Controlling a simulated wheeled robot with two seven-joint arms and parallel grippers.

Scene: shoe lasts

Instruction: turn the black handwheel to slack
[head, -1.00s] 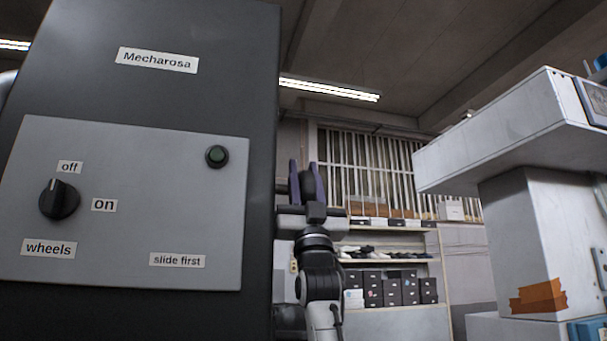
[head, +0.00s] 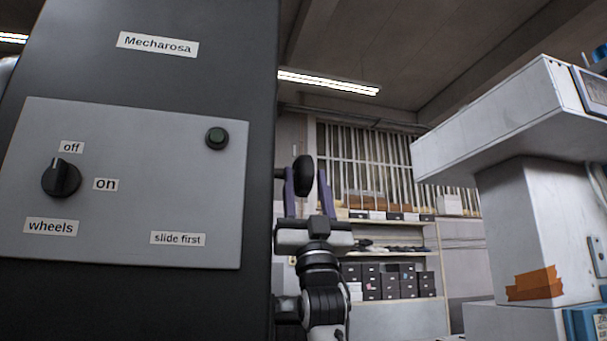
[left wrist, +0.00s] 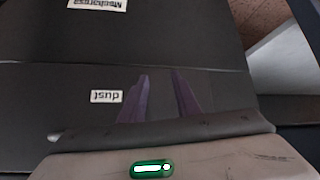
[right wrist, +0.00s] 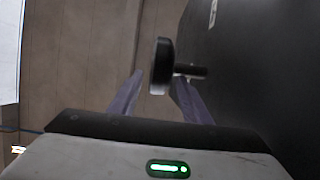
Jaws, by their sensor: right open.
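The black handwheel (head: 303,176) stands out on a short shaft from the right side of the dark machine cabinet. It shows nearly edge-on in the right wrist view (right wrist: 161,65), with its shaft running right to the cabinet wall. My right gripper (head: 308,184) is open just below the wheel, its purple fingers pointing up on either side of it. In the right wrist view the wheel's lower part overlaps the gap between the fingertips; contact cannot be made out. My left gripper (left wrist: 159,76) shows only in the left wrist view, fingers apart and empty, facing the dark cabinet.
A shelf with boxes (head: 390,283) stands behind. A pale machine (head: 520,220) is at right.

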